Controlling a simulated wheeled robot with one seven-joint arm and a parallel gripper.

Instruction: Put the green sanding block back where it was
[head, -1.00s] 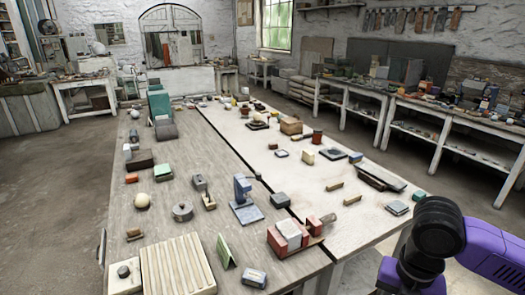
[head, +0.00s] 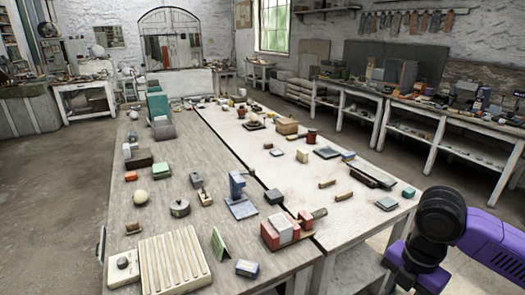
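A small green block (head: 409,192), which may be the sanding block, lies near the right edge of the table (head: 352,222). A flat grey block (head: 387,203) lies just to its left, nearer to me. A light green upright piece (head: 220,244) stands at the near part of the table, and a larger green object (head: 157,106) stands at the far left. I cannot tell for certain which green thing is the sanding block. My gripper is out of view; only purple and black links of my arm show at the lower right.
Red and white blocks (head: 283,229), a blue stand (head: 240,197) and a ridged cream tray (head: 172,262) crowd the near table. Side benches (head: 440,118) line the right wall. Floor is open on the left.

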